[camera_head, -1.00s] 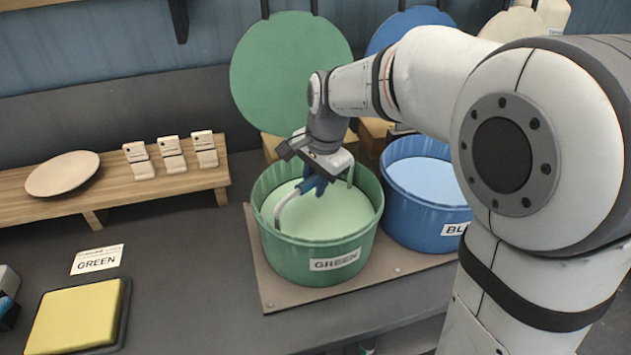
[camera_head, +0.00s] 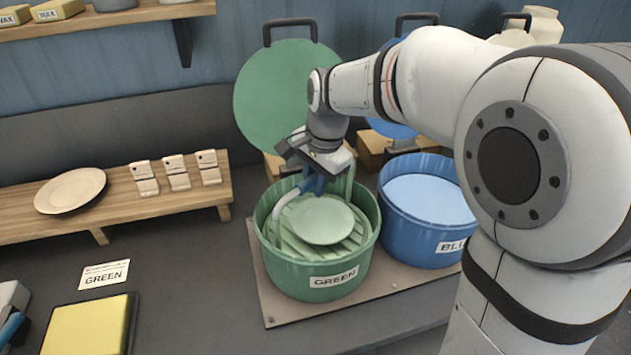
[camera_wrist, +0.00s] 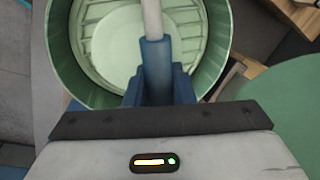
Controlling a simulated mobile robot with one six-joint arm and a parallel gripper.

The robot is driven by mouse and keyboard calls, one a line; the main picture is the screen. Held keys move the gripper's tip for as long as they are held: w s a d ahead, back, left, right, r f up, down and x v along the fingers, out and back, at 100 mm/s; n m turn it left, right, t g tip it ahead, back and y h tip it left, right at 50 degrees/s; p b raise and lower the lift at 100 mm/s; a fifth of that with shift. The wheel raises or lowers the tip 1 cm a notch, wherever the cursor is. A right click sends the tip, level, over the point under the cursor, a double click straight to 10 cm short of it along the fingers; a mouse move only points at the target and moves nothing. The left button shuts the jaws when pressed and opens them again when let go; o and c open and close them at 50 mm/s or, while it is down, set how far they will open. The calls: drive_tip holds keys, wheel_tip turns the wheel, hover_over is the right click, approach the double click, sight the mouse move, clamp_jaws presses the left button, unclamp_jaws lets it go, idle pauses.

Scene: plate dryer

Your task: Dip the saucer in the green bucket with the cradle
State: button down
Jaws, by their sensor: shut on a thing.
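The green bucket (camera_head: 315,284) stands on a board, labelled GREEN. The slatted cradle (camera_head: 289,243) is inside it, with the saucer (camera_head: 322,220) lying on the slats. Both look green all over. The liquid under the cradle is hard to make out.
The blue bucket (camera_head: 430,240) stands close on the right. The green lid (camera_head: 288,95) is upright behind. A pale plate (camera_head: 70,190) and several small tags rest on a wooden shelf at left. A yellow sponge block (camera_head: 88,325) and a GREEN card (camera_head: 104,274) lie front left.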

drive_tip(key=shift+r+p, duration=3.45)
drive_tip(key=shift+r, duration=1.3)
drive_tip(key=shift+s+f, duration=0.1)
